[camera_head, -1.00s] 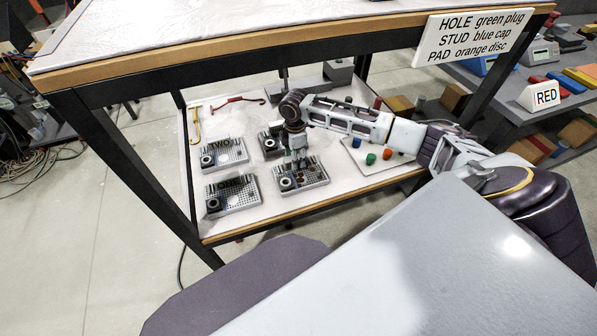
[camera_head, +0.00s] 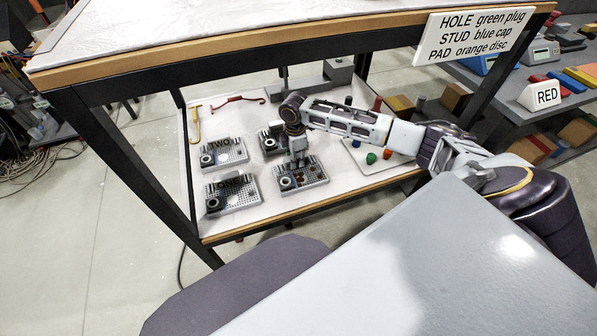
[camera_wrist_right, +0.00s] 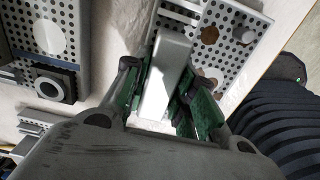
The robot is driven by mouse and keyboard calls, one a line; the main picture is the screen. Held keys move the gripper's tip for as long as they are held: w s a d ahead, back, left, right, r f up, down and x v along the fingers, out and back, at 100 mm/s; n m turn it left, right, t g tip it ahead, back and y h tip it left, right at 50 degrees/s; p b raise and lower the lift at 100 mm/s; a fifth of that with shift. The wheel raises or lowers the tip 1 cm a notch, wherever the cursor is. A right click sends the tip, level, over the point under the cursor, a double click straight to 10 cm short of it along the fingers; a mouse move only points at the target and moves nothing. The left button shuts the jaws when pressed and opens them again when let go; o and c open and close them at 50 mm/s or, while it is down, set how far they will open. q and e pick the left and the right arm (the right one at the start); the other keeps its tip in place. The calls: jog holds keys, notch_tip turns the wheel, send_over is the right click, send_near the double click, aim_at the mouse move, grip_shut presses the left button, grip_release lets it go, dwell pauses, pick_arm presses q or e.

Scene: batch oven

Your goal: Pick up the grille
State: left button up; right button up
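My right gripper (camera_head: 297,162) points down over the front right perforated plate (camera_head: 314,179) on the shelf. In the right wrist view its green-padded fingers (camera_wrist_right: 167,88) stand on both sides of a pale grey upright piece (camera_wrist_right: 170,52), with the perforated plate (camera_wrist_right: 232,42) behind it. I cannot tell whether the pads press on this piece. I cannot tell for certain which part is the grille. My left gripper is not in view.
Other perforated plates stand close by, one marked TWO (camera_head: 223,153) and one at front left (camera_head: 236,200). A pale tray (camera_head: 402,159) with small coloured pieces lies to the right. The tabletop (camera_head: 220,25) and dark posts (camera_head: 130,165) frame the shelf. A red handle (camera_head: 238,99) lies behind.

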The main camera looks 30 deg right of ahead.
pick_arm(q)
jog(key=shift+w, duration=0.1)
pick_arm(e)
grip_shut()
jog(key=shift+r, duration=0.1)
jog(key=shift+r, duration=0.35)
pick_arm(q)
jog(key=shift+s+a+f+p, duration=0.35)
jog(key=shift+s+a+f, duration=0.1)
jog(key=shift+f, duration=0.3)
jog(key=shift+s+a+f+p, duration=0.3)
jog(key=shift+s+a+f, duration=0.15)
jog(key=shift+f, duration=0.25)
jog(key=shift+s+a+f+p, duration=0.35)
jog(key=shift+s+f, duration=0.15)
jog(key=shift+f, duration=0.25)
pick_arm(e)
jog(key=shift+r, duration=4.6)
